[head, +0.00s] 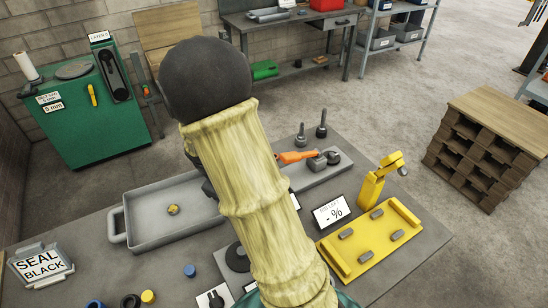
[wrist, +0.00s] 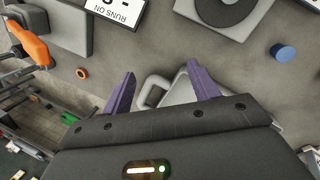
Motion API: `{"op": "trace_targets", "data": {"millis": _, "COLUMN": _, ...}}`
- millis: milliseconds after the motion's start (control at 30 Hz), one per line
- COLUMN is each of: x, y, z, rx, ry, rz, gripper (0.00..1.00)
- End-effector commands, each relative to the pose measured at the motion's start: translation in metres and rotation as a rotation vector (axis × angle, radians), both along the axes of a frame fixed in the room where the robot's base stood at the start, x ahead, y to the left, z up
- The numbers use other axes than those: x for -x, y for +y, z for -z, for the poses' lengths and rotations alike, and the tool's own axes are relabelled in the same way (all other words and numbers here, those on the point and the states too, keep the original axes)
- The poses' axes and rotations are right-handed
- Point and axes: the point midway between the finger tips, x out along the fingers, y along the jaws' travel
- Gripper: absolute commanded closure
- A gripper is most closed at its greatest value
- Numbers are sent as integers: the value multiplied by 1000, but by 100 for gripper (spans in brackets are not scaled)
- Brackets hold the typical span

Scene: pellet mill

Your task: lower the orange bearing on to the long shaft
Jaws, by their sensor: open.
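The orange bearing (wrist: 82,73) looks like a small ring lying flat on the grey bench, left of my gripper in the wrist view. In the head view I cannot see it; my arm covers part of the bench. My gripper (wrist: 161,69) is open and empty, its two purple fingers apart above the bench and a grey tray. It is hidden behind my arm in the head view. Two upright dark shafts, a left one (head: 301,136) and a right one (head: 321,127), stand at the bench's back edge. The right one looks slightly taller, but I cannot tell surely.
An orange-handled tool (head: 297,156) lies near the shafts. A grey tray (head: 165,238) holds a small yellowish piece. A yellow fixture (head: 370,240) stands right, beside a display (head: 331,212). A round dark disc (wrist: 226,8) and blue cylinder (wrist: 283,53) are on the bench.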

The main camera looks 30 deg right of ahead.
Motion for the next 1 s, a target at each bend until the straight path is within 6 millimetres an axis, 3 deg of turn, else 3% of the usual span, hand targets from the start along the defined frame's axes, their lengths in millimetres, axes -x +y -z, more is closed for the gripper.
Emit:
{"op": "trace_targets", "data": {"millis": 400, "x": -93, "y": -62, "z": 63, "rx": 423, "ry": 339, "rz": -485, "gripper": 40}}
{"op": "trace_targets", "data": {"millis": 700, "x": -159, "y": -82, "z": 88, "rx": 772, "ry": 605, "rz": -812, "gripper": 40}}
{"op": "trace_targets", "data": {"millis": 833, "x": -175, "y": -82, "z": 92, "rx": 860, "ry": 671, "rz": -886, "gripper": 40}}
{"op": "trace_targets", "data": {"millis": 1000, "x": -179, "y": -81, "z": 92, "rx": 885, "ry": 688, "rz": -905, "gripper": 40}}
